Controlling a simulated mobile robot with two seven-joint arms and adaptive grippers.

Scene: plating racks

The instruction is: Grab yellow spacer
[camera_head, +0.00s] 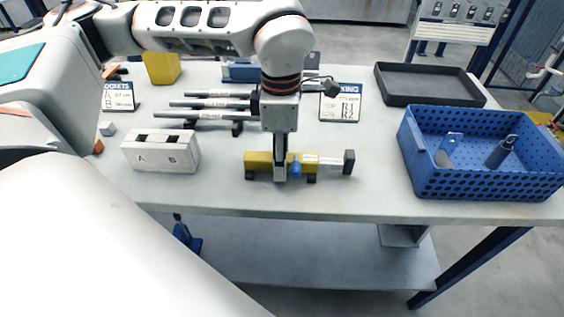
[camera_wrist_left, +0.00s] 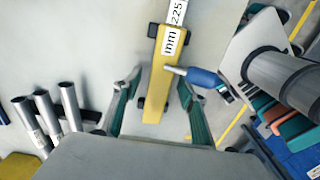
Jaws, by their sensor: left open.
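The yellow spacer (camera_head: 259,162) is a long yellow bar lying on the grey table in front of the racks, with black feet. A white printed label reading 225 mm extends from one end in the left wrist view, where the yellow bar (camera_wrist_left: 157,90) runs between my fingers. My left gripper (camera_head: 280,174) points straight down over the bar. Its green-padded fingers (camera_wrist_left: 158,100) stand open on either side, with visible gaps to the bar. A blue-handled piece (camera_head: 296,168) sits against the bar just right of the gripper. My right gripper is out of view.
A white block marked A and B (camera_head: 160,160) stands left. Metal rods (camera_head: 215,103) lie behind. A blue crate (camera_head: 485,185) holding tools stands right, with a black tray (camera_head: 428,98) behind it. A yellow block (camera_head: 162,68) stands back left. The table's front edge is close.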

